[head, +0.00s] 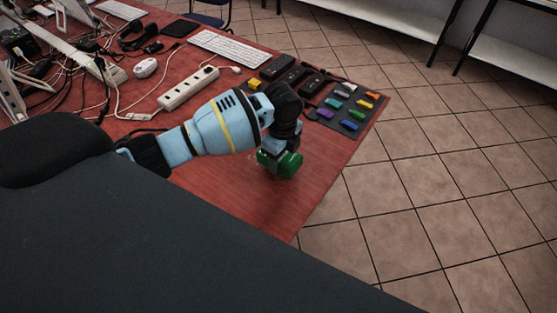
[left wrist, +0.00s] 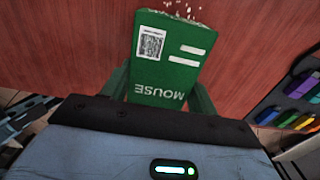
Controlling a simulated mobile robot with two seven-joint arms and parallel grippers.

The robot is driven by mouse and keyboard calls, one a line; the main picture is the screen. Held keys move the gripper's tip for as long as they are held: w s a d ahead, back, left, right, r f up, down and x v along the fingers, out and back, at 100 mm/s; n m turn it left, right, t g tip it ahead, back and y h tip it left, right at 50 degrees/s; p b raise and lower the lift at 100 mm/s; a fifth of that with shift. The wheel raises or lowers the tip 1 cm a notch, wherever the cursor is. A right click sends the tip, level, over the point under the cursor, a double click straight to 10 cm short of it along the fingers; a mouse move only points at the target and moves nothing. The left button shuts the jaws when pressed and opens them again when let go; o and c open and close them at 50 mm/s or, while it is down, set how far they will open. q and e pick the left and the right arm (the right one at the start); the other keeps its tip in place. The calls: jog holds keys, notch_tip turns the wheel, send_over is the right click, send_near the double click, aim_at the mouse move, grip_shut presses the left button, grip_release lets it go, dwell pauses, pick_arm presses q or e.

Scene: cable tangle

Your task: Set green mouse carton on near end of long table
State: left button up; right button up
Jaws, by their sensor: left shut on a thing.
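The green mouse carton (head: 286,164) is in my left gripper (head: 277,155), over the near end of the red-brown long table (head: 235,195). In the left wrist view the carton (left wrist: 168,60) shows the word MOUSE, a white label with a code and two white bars. The left gripper's fingers (left wrist: 163,90) are shut on its sides. Red-brown tabletop lies behind the carton; I cannot tell whether the carton touches it.
A dark mat (head: 350,124) with several coloured sticks lies right of the gripper at the table's edge. A white power strip (head: 188,88), a white keyboard (head: 230,47) and a white mouse (head: 145,67) lie farther back. Tangled cables fill the far left. The tabletop's near corner is bare.

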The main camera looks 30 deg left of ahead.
aim_at(279, 162)
pick_arm(q)
jog(key=shift+w+a, duration=0.2)
jog(key=shift+a, duration=0.15)
jog(key=f, duration=0.3)
jog(key=shift+w+a, duration=0.1)
jog(key=shift+a, duration=0.2)
jog(key=shift+f, duration=0.3)
pick_arm(e)
jog(key=shift+s+f, duration=0.15)
jog(key=shift+f, duration=0.1)
pick_arm(q)
jog(key=shift+f, duration=0.1)
jog(key=shift+f, duration=0.15)
jog(key=o, duration=1)
jog(key=shift+o, duration=0.2)
notch_tip(279, 162, up, 11)
jog(key=shift+r+p, duration=0.1)
jog(key=shift+p, duration=0.4)
jog(key=shift+r, duration=0.65)
pick_arm(e)
jog(key=shift+w+r, duration=0.65)
jog(key=shift+r, duration=0.3)
